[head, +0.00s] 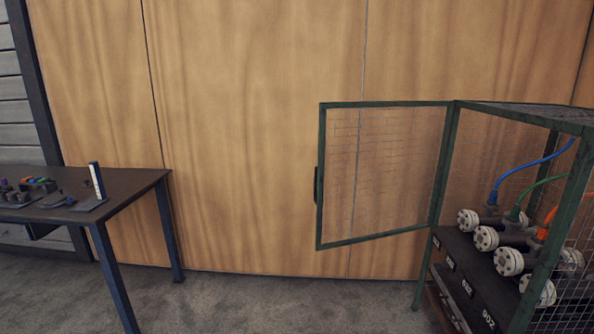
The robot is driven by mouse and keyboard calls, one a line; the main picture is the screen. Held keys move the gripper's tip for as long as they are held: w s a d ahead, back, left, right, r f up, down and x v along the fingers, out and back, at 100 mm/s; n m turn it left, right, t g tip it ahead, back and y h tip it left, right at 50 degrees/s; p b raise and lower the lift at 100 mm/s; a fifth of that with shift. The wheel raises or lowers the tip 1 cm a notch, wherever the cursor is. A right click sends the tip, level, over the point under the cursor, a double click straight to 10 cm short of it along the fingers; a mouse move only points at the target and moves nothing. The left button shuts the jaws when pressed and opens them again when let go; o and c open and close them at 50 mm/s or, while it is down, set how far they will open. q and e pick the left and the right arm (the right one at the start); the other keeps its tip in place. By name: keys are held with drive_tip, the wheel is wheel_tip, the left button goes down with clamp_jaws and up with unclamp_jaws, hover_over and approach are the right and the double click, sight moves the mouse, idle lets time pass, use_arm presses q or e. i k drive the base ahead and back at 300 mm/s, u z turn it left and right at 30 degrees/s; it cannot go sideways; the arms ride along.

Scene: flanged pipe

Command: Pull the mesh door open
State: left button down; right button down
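The mesh door (383,243) is a green-framed panel with wire mesh. It stands swung open to the left of the green cage (447,165), joined to it along the cage's left front post. A dark handle (317,185) is on the door's left, free edge. Nothing touches the door or handle. Neither of my grippers shows in the head view.
Inside the cage, several pale flanged pipes (509,261) with blue, green and orange hoses sit on a dark numbered base (459,262). A dark table (130,186) with small items stands at left. Wood panels (250,130) stand behind.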

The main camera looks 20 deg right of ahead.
sight(319, 179)
drive_tip(key=z, duration=0.2)
drive_tip(key=i, duration=0.7)
drive_tip(key=z, duration=1.05)
drive_tip(key=i, duration=0.55)
drive_tip(key=z, duration=0.6)
